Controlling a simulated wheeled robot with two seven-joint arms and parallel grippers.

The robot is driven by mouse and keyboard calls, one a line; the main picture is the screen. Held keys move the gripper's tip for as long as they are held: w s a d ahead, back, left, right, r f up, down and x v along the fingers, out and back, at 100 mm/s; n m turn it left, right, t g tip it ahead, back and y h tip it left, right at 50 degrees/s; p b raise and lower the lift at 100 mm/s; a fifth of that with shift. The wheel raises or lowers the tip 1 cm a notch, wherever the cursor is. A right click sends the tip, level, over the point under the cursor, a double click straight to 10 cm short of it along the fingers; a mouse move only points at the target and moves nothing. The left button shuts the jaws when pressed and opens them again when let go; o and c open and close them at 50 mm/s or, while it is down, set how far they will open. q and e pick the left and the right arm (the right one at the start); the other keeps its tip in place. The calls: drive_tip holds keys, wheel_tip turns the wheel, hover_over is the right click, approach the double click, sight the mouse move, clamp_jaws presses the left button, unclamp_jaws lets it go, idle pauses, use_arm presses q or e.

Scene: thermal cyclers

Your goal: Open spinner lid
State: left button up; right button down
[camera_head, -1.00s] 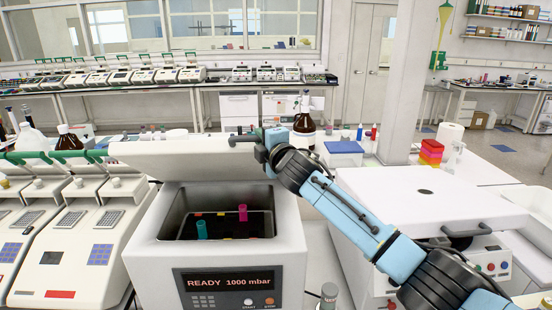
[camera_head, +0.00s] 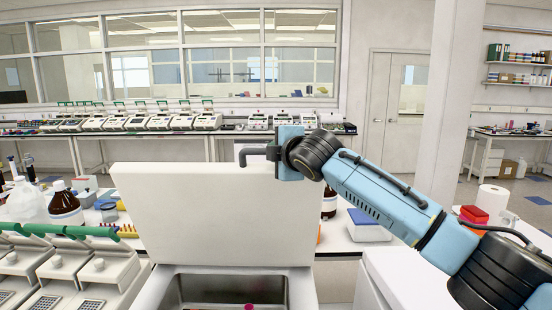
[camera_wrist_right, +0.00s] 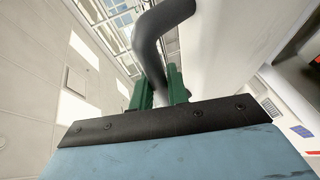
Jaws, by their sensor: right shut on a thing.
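The white spinner lid (camera_head: 210,215) stands steeply raised at the back of the white spinner body (camera_head: 150,290) in the head view. The open chamber (camera_head: 215,292) shows below it, cut off by the frame's bottom edge, with a bit of a pink tube (camera_head: 249,306) inside. My right gripper (camera_head: 272,155) is at the lid's top edge. In the right wrist view its green fingers (camera_wrist_right: 161,92) are closed around the dark bent handle (camera_wrist_right: 158,30), beside the white lid face (camera_wrist_right: 225,50). My left gripper is not in view.
Thermal cyclers with green handles (camera_head: 85,232) stand at left, near brown (camera_head: 64,205) and clear bottles (camera_head: 27,203). A white lidded machine (camera_head: 405,280) is at right under my arm. A blue-topped box (camera_head: 368,222) sits behind the lid's right side.

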drive_tip(key=shift+w+r, duration=0.15)
drive_tip(key=shift+w, duration=0.05)
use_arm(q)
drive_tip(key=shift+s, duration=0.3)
use_arm(e)
drive_tip(key=c, duration=1.4)
unclamp_jaws()
drive_tip(key=shift+o, duration=0.2)
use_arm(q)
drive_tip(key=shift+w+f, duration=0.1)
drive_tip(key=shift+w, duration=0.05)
use_arm(e)
drive_tip(key=shift+s, duration=0.1)
